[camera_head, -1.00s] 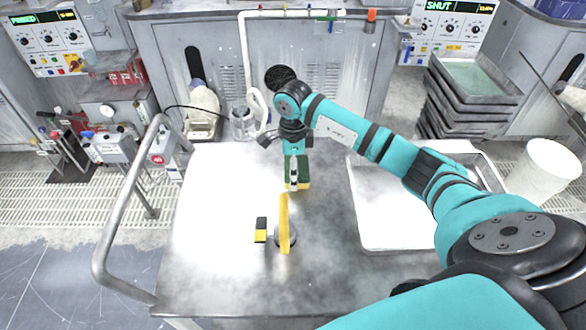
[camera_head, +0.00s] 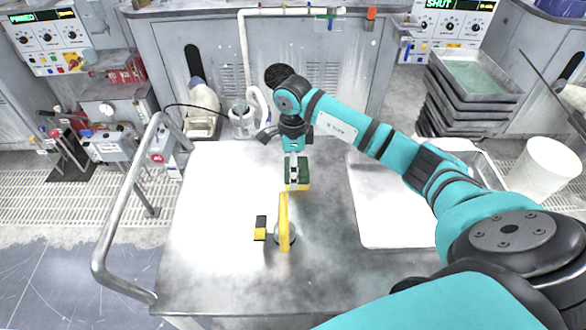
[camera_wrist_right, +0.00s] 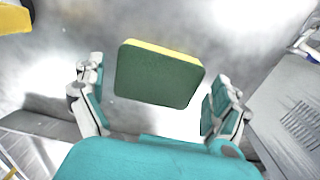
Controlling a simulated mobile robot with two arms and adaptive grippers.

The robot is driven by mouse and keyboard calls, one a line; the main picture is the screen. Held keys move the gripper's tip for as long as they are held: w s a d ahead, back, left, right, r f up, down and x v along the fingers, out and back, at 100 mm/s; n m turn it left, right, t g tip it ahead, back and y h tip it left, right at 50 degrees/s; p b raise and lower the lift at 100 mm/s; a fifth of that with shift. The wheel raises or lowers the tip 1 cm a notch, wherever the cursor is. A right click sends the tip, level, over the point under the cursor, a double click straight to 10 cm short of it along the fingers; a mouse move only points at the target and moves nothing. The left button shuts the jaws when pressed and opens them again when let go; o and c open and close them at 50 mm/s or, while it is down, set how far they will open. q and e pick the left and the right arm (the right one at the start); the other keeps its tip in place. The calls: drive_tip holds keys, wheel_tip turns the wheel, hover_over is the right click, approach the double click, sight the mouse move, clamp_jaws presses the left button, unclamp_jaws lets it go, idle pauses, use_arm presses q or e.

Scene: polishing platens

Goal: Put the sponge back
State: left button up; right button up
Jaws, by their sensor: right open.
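The sponge (camera_head: 303,173), dark green with a yellow layer, is on the grey table (camera_head: 225,285) near its back middle. In the right wrist view the sponge (camera_wrist_right: 155,78) shows its green face and a yellow edge. My right gripper (camera_head: 294,170) is at the sponge, its fingers partly hiding it in the head view. In the wrist view the fingers of my right gripper (camera_wrist_right: 158,88) are spread on both sides of the sponge, with visible gaps. My left gripper is not in view.
A yellow upright piece on a round base (camera_head: 284,222) and a small black-and-yellow block (camera_head: 261,228) stand in front of the sponge. A white-bottomed tray (camera_head: 385,235) is to the right. A metal rail (camera_head: 125,205) runs along the left. The table's left part is clear.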

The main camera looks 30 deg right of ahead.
wheel_tip(320, 180, up, 10)
drive_tip(key=b, duration=0.1)
drive_tip(key=shift+r, duration=0.2)
